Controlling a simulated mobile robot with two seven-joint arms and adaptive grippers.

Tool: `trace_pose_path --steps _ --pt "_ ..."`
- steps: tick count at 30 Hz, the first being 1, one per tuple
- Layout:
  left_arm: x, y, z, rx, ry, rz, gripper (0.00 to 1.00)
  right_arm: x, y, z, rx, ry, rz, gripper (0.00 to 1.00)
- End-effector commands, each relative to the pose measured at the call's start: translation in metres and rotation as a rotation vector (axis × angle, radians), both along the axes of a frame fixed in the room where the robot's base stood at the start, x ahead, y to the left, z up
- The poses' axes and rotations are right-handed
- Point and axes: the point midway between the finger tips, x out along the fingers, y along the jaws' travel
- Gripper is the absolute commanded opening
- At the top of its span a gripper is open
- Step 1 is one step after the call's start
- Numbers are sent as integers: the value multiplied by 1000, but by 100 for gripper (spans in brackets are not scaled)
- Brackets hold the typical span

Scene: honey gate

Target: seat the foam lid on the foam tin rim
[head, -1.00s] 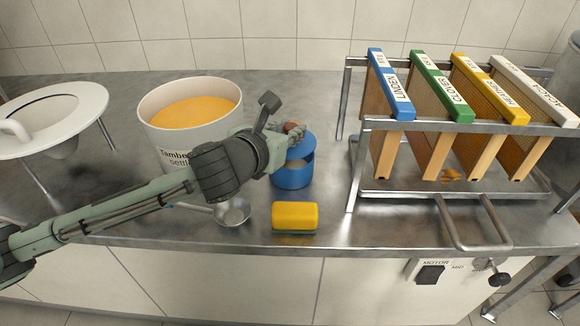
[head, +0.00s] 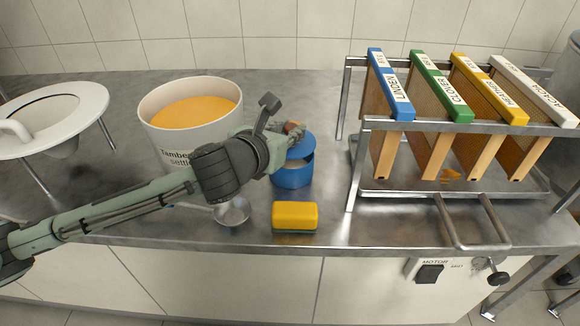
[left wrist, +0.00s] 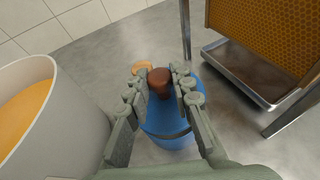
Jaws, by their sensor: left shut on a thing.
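The blue foam lid (head: 303,148) is at the top of the blue foam tin (head: 292,178), near the middle of the counter. My left gripper (head: 294,132) is over the lid, shut on its brown knob. In the left wrist view the fingers (left wrist: 157,88) stand on both sides of the knob (left wrist: 160,82), with the blue lid (left wrist: 172,108) below. A greyish band shows between lid and tin in the head view. I cannot tell whether the lid touches the rim; my gripper hides part of it. My right gripper is not in view.
A white tub of honey (head: 160,115) stands close on the left, behind my arm. A yellow sponge (head: 295,216) and a metal ladle (head: 232,211) lie in front. A frame rack (head: 352,170) stands to the right. Bare counter lies behind the tin.

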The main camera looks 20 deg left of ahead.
Motion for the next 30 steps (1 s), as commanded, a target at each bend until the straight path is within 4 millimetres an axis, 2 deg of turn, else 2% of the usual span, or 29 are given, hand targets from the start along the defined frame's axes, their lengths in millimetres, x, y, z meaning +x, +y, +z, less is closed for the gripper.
trace_pose_path --steps 30 --pt "0 0 -16 1 0 0 0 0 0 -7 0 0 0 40"
